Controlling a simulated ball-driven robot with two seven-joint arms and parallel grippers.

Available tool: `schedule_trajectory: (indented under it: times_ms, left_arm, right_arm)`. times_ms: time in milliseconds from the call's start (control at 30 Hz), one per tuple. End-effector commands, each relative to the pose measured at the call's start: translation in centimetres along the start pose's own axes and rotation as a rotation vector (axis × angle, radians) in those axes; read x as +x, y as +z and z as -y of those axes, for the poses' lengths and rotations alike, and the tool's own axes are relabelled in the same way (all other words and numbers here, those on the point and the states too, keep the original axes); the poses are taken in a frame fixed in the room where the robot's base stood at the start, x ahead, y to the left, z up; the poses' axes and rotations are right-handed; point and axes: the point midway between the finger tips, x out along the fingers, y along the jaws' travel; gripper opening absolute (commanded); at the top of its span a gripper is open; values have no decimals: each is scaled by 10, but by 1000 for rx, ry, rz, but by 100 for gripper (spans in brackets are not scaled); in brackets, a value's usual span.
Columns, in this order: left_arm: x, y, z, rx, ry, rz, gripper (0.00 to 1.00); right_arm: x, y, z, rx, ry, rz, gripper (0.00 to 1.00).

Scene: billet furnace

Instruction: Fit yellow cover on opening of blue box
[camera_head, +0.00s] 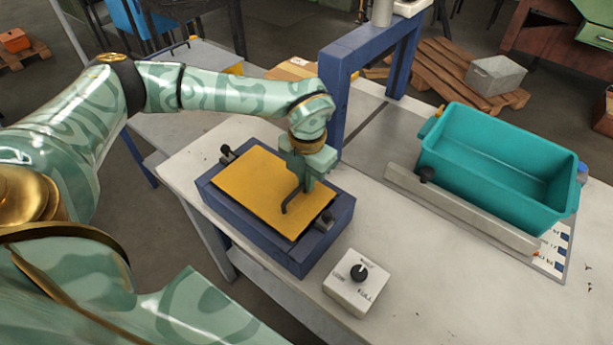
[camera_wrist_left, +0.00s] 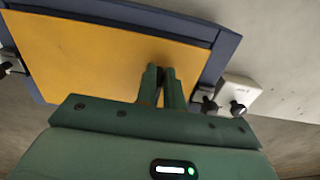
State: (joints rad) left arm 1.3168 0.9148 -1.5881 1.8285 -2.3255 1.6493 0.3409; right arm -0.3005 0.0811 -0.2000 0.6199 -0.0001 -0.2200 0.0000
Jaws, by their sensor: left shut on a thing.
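The yellow cover (camera_head: 250,188) lies flat over the opening of the blue box (camera_head: 322,246), inside or just at its rim. A dark strip shows along its edge near the lower right; I cannot tell if it is fully seated. My left gripper (camera_head: 298,184) is above the cover, right of its middle, shut on the cover's dark bent handle (camera_head: 291,202). In the left wrist view the closed fingers (camera_wrist_left: 162,76) stand over the cover (camera_wrist_left: 85,58), with the box rim (camera_wrist_left: 130,12) behind. The right gripper is not in view.
Black-knobbed clamps (camera_head: 325,219) sit at two box ends. A white dial box (camera_head: 358,285) stands close in front. A blue frame (camera_head: 338,100) rises behind my left gripper. A teal bin (camera_head: 500,165) stands behind a metal rail (camera_head: 460,207). The table between is clear.

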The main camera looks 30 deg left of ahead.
Motion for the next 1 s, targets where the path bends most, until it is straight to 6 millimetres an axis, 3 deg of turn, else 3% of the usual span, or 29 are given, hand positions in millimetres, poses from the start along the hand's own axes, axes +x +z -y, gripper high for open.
schedule_trajectory:
  times_ms: [933, 967, 1000]
  left_arm:
    - [7, 1, 0, 0, 0, 2, 0]
    - [7, 1, 0, 0, 0, 2, 18]
    - [7, 1, 0, 0, 0, 2, 29]
  right_arm:
    - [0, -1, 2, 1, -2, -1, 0]
    - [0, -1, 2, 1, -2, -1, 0]
    - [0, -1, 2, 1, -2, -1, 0]
